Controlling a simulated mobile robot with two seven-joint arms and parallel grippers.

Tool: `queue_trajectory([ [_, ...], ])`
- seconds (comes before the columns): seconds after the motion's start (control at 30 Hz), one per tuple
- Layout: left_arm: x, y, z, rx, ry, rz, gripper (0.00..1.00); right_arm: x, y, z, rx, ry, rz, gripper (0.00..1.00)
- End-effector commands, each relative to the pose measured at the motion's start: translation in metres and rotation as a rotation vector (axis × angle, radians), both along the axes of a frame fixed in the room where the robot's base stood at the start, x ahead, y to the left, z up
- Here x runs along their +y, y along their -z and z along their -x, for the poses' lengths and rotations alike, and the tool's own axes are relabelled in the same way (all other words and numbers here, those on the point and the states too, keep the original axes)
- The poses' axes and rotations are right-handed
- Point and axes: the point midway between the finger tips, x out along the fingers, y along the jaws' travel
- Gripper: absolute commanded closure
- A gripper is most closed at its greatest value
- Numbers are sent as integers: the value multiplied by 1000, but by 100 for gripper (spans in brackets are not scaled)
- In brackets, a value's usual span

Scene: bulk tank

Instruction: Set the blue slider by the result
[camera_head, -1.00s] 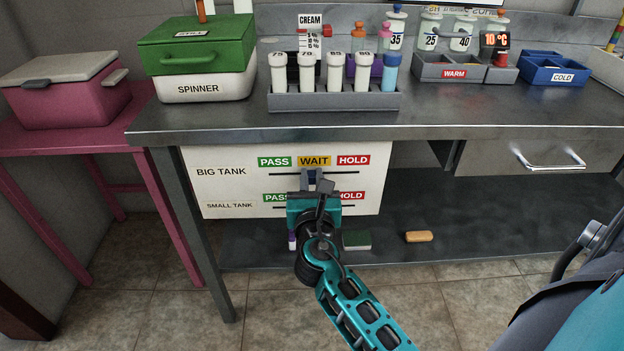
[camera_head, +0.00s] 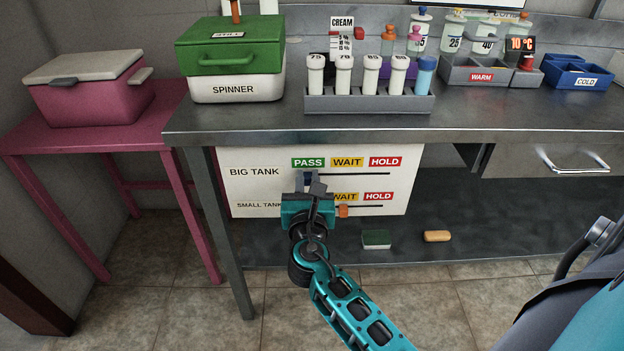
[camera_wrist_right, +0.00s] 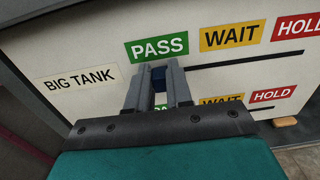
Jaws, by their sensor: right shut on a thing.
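The white board (camera_head: 235,190) under the bench has a BIG TANK row and a SMALL TANK row, each with a dark slot. The blue slider (camera_wrist_right: 158,74) is on the BIG TANK slot, below the green PASS label (camera_head: 308,162). My right gripper (camera_head: 308,187) is shut on it; the fingers hide most of it in the right wrist view. The WAIT label (camera_head: 346,162) and HOLD label (camera_head: 385,161) lie to the right. An orange slider (camera_head: 343,211) is on the SMALL TANK row, under its WAIT label. My left gripper is out of view.
On the bench stand a rack (camera_head: 370,105) of several tubes, a green-lidded SPINNER box (camera_head: 237,89), a grey WARM tray (camera_head: 460,72) and a blue COLD tray (camera_head: 578,73). A green-topped block (camera_head: 376,239) and an orange bar (camera_head: 437,236) lie on the lower shelf.

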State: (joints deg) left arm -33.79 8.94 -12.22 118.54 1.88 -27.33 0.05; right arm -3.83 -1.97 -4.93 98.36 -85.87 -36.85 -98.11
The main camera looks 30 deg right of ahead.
Motion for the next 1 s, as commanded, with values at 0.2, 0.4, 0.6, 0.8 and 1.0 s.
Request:
queue_trajectory([
  [0.2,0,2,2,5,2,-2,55,5,-2,-3,-5,-14,-1,100],
  [0.4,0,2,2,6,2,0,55,5,-2,-3,-6,-13,-2,65],
  [0.6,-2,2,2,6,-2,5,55,4,-1,-2,-5,-11,-2,53],
  [0.8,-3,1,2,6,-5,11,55,3,-1,-2,-3,-9,-1,53],
  [1.0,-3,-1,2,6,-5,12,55,-1,-1,-2,-3,-10,-1,53],
])
